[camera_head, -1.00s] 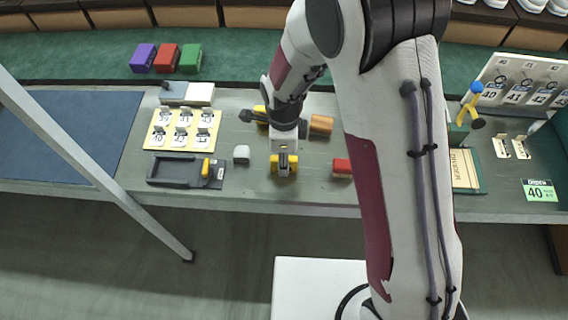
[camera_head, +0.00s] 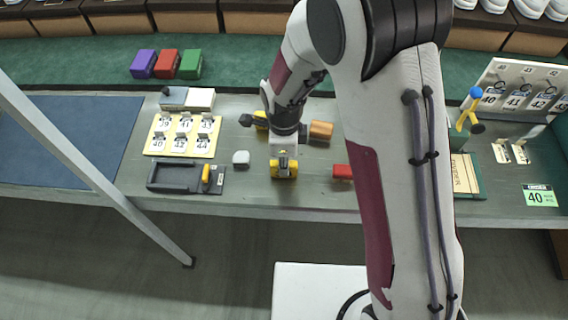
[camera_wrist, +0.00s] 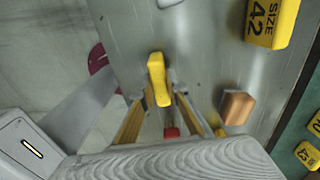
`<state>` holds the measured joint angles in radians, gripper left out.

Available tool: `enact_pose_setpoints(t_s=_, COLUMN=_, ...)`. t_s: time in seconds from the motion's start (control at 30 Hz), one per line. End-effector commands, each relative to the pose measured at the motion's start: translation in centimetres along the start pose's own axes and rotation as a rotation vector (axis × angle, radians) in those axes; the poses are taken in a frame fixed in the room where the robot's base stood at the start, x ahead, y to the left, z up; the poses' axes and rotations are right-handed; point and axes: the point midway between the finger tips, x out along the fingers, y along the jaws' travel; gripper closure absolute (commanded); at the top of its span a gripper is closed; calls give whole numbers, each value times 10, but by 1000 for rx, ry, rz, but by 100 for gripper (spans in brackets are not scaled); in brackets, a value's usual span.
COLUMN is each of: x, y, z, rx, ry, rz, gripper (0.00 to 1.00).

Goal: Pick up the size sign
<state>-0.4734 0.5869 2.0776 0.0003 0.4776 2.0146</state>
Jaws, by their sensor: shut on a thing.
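My gripper (camera_head: 284,168) is low over the middle of the bench near its front edge. It is shut on a small yellow block, the size sign (camera_head: 284,172). In the wrist view the sign (camera_wrist: 158,80) sits between the two finger tips (camera_wrist: 155,98); no lettering can be read on it. Whether it touches the bench or is just above it, I cannot tell. Another yellow block marked SIZE 42 (camera_wrist: 270,22) lies apart, at the upper right of the wrist view.
A white block (camera_head: 240,157) is left of my gripper; a wooden block (camera_head: 320,130) and a red block (camera_head: 342,171) are to its right. A dark tray (camera_head: 175,177) and a yellow number board (camera_head: 157,150) stand further left. The blue mat (camera_head: 60,140) is clear.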

Motion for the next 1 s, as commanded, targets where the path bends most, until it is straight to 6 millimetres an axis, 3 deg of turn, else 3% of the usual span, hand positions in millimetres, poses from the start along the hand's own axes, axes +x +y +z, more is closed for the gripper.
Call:
enact_pose_setpoints(t_s=0.27, x=-21, y=-1, z=0, rx=0, ry=-2, rz=-4, gripper=100)
enact_pose_setpoints(t_s=0.73, x=-80, y=-1, z=0, rx=0, ry=-1, rz=-3, gripper=100)
enact_pose_setpoints(t_s=1.0, x=-96, y=0, z=0, rx=0, ry=-1, rz=-2, gripper=100)
